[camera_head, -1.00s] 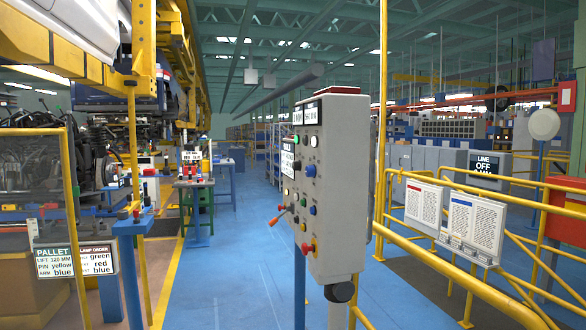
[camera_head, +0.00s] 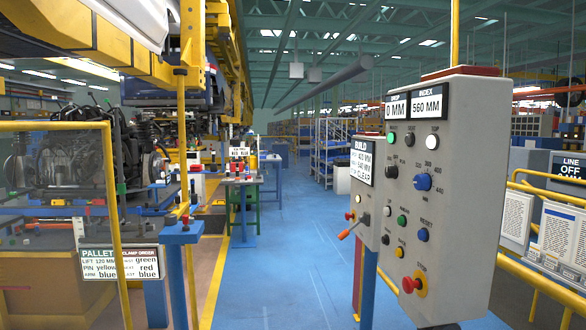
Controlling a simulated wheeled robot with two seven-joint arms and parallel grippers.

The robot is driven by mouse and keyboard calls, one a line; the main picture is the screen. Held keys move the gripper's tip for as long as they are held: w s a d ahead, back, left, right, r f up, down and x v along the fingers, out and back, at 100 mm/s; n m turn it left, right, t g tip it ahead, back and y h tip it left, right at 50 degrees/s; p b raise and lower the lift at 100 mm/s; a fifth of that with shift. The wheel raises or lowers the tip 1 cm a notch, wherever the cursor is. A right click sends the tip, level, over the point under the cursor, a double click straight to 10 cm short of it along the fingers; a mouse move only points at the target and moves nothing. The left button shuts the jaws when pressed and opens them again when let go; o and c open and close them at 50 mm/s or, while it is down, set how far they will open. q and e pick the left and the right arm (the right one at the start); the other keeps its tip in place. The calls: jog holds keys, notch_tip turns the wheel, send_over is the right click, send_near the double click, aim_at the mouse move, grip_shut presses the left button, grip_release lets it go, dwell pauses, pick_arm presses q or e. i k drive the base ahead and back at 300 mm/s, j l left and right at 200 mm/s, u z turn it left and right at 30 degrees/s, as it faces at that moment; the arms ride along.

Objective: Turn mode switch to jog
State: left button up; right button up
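The grey control box (camera_head: 455,210) stands at the right of the head view, its face turned partly toward me. Its face carries a large blue knob (camera_head: 422,182) with numbers around it, black knobs (camera_head: 391,172), a green button (camera_head: 402,221), a blue button (camera_head: 423,234), a yellow button (camera_head: 400,251) and a red stop button (camera_head: 411,284) on a yellow collar. I cannot read which control is the mode switch or how it is set. A smaller grey box (camera_head: 366,205) with an orange-handled lever (camera_head: 350,229) adjoins it on the left. Neither gripper is in view.
A clear blue floor aisle (camera_head: 285,270) runs left of the box. A yellow rail (camera_head: 520,275) with posted sheets stands behind it on the right. At left are a yellow frame (camera_head: 112,200), a blue stand (camera_head: 180,232) and a pallet sign (camera_head: 120,263).

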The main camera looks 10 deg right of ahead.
aim_at(390, 170)
jog(key=i+j, duration=0.1)
jog(key=i, duration=0.55)
jog(key=i+j+u, duration=0.15)
jog(key=i, duration=0.55)
jog(key=i+z, duration=0.25)
jog(key=z, duration=0.15)
jog(key=i+j+z, duration=0.2)
jog(key=z, duration=0.2)
jog(key=i+j+z, duration=0.2)
jog(key=z, duration=0.2)
jog(key=i+j+z, duration=0.4)
jog(key=k+l, duration=0.1)
